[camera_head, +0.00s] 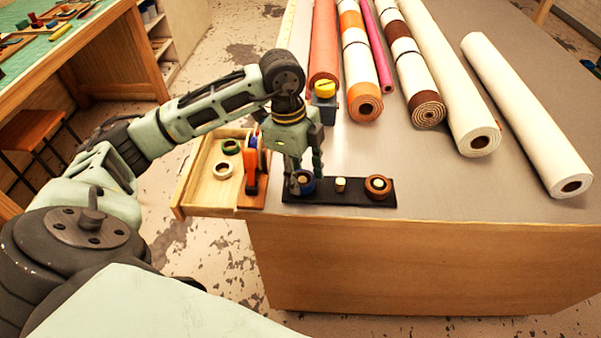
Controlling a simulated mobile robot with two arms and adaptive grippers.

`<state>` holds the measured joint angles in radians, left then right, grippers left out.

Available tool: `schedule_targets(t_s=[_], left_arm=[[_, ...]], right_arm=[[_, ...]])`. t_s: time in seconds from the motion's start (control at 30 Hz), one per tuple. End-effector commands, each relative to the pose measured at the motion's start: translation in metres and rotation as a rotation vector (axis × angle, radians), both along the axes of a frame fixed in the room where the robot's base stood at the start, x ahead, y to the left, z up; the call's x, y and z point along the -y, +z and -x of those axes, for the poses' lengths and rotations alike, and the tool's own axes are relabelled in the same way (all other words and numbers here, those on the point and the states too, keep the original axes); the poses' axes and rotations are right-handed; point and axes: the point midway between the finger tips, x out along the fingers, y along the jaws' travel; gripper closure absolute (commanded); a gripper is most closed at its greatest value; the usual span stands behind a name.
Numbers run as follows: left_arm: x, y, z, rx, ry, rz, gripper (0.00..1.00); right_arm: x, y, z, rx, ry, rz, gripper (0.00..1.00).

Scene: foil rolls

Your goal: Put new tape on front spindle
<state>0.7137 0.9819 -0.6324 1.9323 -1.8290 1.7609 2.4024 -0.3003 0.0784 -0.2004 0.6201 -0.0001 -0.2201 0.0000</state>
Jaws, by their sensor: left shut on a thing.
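A black spindle base (325,191) lies along the table's front edge. A brown tape roll (378,187) sits at its right end, and a bare pale spindle (340,184) stands in its middle. My left gripper (304,181) points down over the base's left end, shut on a blue tape roll (308,185). The fingers partly hide this roll, and I cannot tell whether it is around a spindle or just above it. My right gripper is not in view.
Several large rolls, including a white one (525,115), lie behind. The table's right front (470,190) is clear.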

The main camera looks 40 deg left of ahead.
Motion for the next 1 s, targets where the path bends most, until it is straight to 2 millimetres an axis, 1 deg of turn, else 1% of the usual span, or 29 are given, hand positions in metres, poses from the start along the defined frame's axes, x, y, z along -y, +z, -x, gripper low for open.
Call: schedule_targets(t_s=[0.5,0.53,0.77,1.0], left_arm=[[-0.0002,-0.007,0.0001,0.0,0.0,0.0,0.87],[-0.0002,-0.0069,0.0,0.0,0.0,0.0,0.61],[-0.0001,-0.0065,0.0,0.0,0.0,0.0,0.41],[-0.0001,-0.0065,0.0001,0.0,0.0,0.0,0.4]], right_arm=[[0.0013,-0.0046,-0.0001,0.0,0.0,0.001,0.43],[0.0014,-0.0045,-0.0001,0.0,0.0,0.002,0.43],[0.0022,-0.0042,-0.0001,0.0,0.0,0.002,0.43],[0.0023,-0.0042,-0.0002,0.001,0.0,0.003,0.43]])
